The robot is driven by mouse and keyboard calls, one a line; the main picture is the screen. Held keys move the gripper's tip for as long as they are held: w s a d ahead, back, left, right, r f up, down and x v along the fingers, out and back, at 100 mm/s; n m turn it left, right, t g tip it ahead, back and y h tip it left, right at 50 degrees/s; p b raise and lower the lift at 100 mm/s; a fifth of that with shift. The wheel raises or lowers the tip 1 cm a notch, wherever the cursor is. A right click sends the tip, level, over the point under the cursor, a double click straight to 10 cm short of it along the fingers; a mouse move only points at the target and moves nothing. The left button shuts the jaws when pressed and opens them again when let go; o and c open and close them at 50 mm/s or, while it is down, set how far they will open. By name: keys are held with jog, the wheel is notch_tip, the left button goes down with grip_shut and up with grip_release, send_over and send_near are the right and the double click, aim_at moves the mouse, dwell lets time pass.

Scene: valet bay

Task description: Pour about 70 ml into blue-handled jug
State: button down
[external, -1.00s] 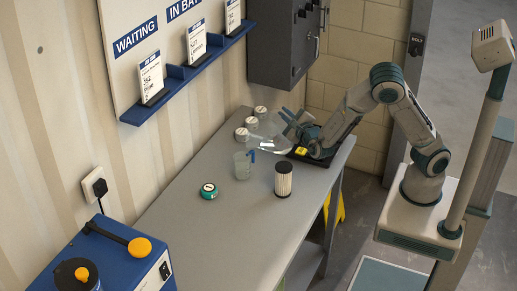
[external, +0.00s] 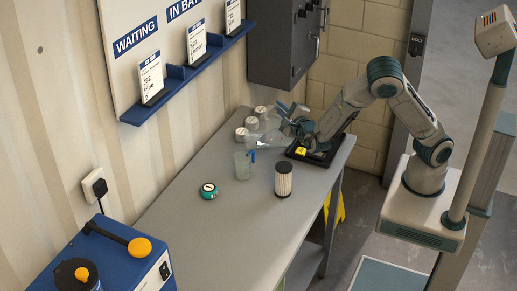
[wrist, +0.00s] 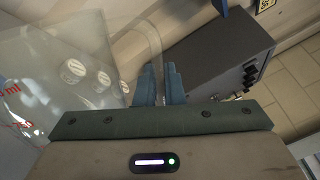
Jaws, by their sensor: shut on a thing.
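The blue-handled jug (external: 242,167) is a translucent cup-like vessel standing upright on the grey bench in the external view, its blue handle facing right. I cannot tell how much is in it. My gripper (external: 291,125) is shut on a clear jug (external: 271,141), above the bench, behind and right of the blue-handled jug and apart from it. The clear jug appears tilted. In the wrist view my gripper (wrist: 160,85) has its blue fingers close together at the clear jug (wrist: 45,60), which has red ml markings. Its liquid level cannot be made out.
Several white-lidded jars (external: 241,134) line the wall side. A black tray (external: 323,158) with a yellow item is at the far right. A pleated cylinder (external: 284,180) and a green round device (external: 208,191) stand nearer. A grey cabinet (external: 281,45) hangs behind.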

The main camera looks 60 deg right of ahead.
jog(key=shift+w+a+r+n+p, duration=0.25)
jog(key=shift+a+r+n+p, duration=0.15)
jog(key=shift+r+p, duration=0.15)
jog(key=shift+w+a+r+n+p, duration=0.2)
jog(key=shift+a+r+n+p, duration=0.2)
jog(key=shift+p, duration=0.2)
dwell(0.4)
jog(key=shift+w+a+r+n+p, duration=0.45)
jog(key=shift+a+r+n+p, duration=0.15)
jog(key=shift+a+p, duration=0.1)
dwell(2.4)
jog(key=shift+d+f, duration=0.1)
jog(key=s+d+f+m+b, duration=0.1)
jog(key=f+b, duration=0.1)
jog(key=d+f+m+b, duration=0.1)
jog(key=d+b, duration=0.1)
jog(key=b, duration=0.1)
jog(key=s+d+f+m+b, duration=0.1)
jog(key=f+m+b, duration=0.1)
jog(key=shift+s+d+f, duration=0.2)
jog(key=shift+s+f, duration=0.15)
jog(key=shift+s+d+f+m+b, duration=0.1)
jog(key=shift+d+f+m+b, duration=0.1)
jog(key=shift+m+b, duration=0.3)
jog(key=shift+r, duration=0.15)
jog(key=shift+s+d+f+m+b, duration=0.15)
jog(key=shift+s+f+m+b, duration=0.05)
jog(key=shift+f+m+b, duration=0.3)
jog(key=shift+f, duration=0.15)
dwell(0.4)
